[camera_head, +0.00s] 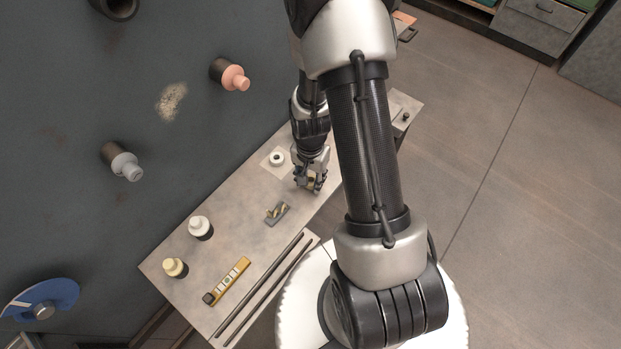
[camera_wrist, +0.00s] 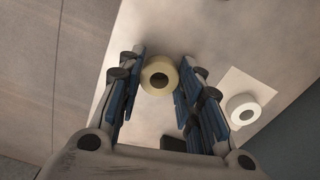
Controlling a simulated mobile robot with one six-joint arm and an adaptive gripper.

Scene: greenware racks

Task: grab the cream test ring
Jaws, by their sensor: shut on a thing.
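The cream test ring (camera_wrist: 159,75), a short round piece with a dark central hole, sits between the blue-padded fingers of my gripper (camera_wrist: 161,62) in the wrist view. The fingers are shut on its left and right sides. In the head view my gripper (camera_head: 311,185) points down over the far half of the bench, and the fingers mostly hide the cream ring there. A white ring (camera_wrist: 243,108) lies apart on a pale square to the right in the wrist view; it also shows in the head view (camera_head: 277,158), left of my gripper.
A dark wall with protruding holders runs along the left. Open floor (camera_head: 540,200) lies right.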

